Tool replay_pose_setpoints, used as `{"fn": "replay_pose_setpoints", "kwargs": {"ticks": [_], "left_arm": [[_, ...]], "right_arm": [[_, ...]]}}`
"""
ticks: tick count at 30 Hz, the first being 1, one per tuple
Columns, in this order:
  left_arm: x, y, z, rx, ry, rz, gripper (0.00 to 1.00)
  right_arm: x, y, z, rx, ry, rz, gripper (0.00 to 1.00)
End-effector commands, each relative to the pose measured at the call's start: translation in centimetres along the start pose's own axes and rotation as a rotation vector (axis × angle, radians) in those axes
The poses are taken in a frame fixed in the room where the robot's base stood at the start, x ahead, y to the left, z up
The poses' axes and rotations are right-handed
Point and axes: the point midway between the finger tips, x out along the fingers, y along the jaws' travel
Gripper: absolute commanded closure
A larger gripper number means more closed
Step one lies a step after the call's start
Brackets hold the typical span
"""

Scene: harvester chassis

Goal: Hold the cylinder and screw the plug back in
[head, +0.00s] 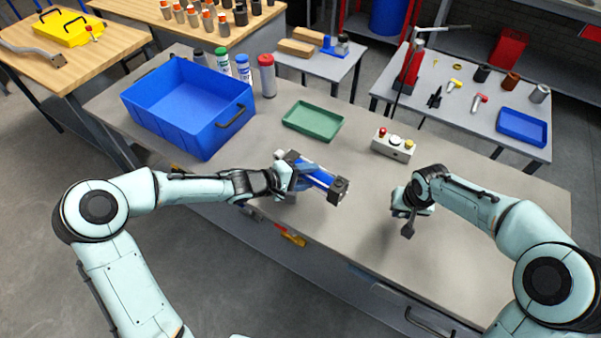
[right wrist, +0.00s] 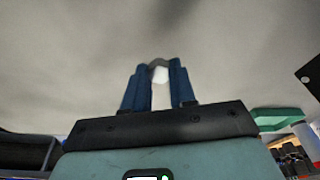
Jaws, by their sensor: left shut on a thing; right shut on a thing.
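A dark block corner (right wrist: 311,80), likely the cylinder's end, shows at that view's right edge.
On the workbench (head: 480,230) stand a blue bin (head: 160,120), a green tray (head: 313,121), a button box (head: 393,145) and several bottles (head: 242,68). The bench between and right of my grippers is clear. A side table with tools (head: 470,115) stands behind.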

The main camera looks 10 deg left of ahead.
Motion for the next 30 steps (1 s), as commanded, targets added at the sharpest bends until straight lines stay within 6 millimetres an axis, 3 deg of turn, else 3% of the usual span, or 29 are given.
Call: {"fn": "replay_pose_setpoints", "kwargs": {"ticks": [10, 30], "left_arm": [[1.8, 0.2, 1.1, 0.058, -0.113, -0.011, 1.00], [7.3, -1.0, 4.3, 0.229, -0.474, -0.082, 1.00]], "right_arm": [[-0.1, 0.0, -0.1, 0.000, 0.001, 0.000, 1.00], [-0.1, 0.0, -0.1, 0.000, 0.001, 0.000, 1.00]]}}
